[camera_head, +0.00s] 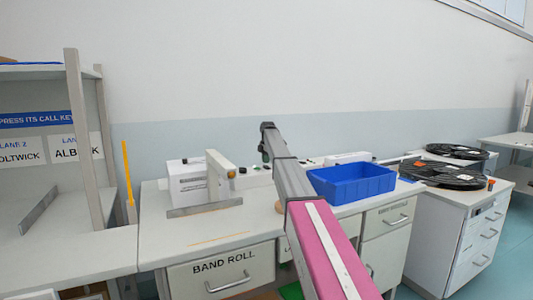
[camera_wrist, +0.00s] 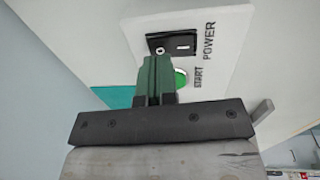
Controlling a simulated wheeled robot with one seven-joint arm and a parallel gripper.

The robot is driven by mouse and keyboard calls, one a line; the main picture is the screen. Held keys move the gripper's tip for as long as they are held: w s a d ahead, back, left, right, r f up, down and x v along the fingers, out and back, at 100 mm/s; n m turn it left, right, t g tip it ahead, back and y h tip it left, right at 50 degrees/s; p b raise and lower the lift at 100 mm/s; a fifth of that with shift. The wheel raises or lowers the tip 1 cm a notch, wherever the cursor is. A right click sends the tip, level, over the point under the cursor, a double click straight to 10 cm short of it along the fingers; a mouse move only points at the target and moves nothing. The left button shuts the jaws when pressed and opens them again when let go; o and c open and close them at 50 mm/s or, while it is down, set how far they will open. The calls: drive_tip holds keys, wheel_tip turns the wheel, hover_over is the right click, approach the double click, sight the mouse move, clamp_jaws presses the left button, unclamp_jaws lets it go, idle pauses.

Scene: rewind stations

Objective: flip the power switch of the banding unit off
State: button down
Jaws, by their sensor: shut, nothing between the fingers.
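The power switch (camera_wrist: 172,44) is a black rocker on a pale panel (camera_wrist: 215,60) in the wrist view. It has a round mark on its left half and a bar on its right; I cannot tell which side is pressed. "POWER" is printed beside it. A green button (camera_wrist: 181,78) marked "START" sits just below, partly behind my fingers. My gripper (camera_wrist: 155,62) is shut and empty, its dark green fingertips just below the switch's left half. I cannot tell whether they touch the panel.
A blue bin (camera_head: 352,184) stands on the bench right of my arm. Black reels (camera_head: 443,174) lie on the right cabinet. A shelf post (camera_head: 84,140) and a yellow upright (camera_head: 128,178) stand at the left. A grey lever (camera_wrist: 262,110) sticks out right of my gripper.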

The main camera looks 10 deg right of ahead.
drive_tip(key=shift+w+f, duration=0.1)
drive_tip(key=shift+f, duration=0.75)
drive_tip(key=shift+w+f, duration=0.1)
drive_tip(key=shift+f, duration=0.15)
drive_tip(key=shift+s+d+r, duration=0.15)
drive_tip(key=shift+s, duration=0.6)
drive_tip(key=shift+r, duration=0.2)
